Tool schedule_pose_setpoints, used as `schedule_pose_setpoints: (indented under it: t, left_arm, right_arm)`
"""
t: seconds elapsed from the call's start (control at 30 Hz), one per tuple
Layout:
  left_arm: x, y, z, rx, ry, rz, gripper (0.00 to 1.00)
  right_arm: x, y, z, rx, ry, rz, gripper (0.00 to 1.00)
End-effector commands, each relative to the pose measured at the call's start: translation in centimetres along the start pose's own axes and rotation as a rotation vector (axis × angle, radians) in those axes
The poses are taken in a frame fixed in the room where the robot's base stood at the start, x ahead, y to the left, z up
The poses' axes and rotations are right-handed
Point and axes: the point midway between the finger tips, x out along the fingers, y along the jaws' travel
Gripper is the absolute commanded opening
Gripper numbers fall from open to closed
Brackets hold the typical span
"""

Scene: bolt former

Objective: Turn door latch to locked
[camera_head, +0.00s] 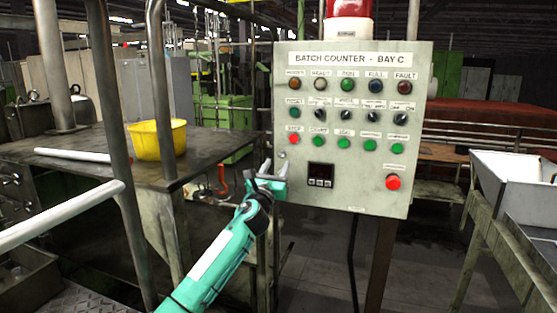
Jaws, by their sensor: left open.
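The grey control box (345,130) labelled "BATCH COUNTER - BAY C" stands in the middle right of the head view, its door shut. A small round metal fitting (282,154) at the left edge of its door looks like the latch; its turn position is too small to tell. My left gripper (273,172) is open and empty, just below this fitting and by the box's left edge. I cannot tell whether it touches the box. My right gripper is not in view.
The box face carries several lamps, knobs and buttons, a small display (320,175) and a red button (393,182). A yellow bucket (158,139) stands on a metal table at left. A white tray (515,180) is at right. Upright pipes stand at left.

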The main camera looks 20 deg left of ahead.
Motion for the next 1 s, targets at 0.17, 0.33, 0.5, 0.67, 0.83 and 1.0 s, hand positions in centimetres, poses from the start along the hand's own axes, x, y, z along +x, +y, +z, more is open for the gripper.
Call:
schedule_pose_setpoints:
  t: [0.17,0.33,0.5,0.67,0.83,1.0]
  left_arm:
    - [1.9,0.1,0.1,0.0,-0.001,0.002,0.44]
    - [2.6,0.0,0.0,0.0,0.001,0.001,0.44]
    - [2.7,0.0,0.0,0.001,0.0,0.0,0.44]
    - [2.7,0.0,0.0,0.0,0.0,0.0,0.36]
    - [2.7,0.0,0.0,0.0,0.0,0.0,0.03]
    - [2.7,0.0,0.0,-0.003,0.0,0.001,0.0]
  right_arm:
    - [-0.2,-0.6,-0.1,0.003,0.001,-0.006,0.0]
    - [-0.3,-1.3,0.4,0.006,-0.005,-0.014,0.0]
    - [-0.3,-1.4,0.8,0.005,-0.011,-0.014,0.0]
    - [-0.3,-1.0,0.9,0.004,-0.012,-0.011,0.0]
    - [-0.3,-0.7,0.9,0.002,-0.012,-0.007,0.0]
    - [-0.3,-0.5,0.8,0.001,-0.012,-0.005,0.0]
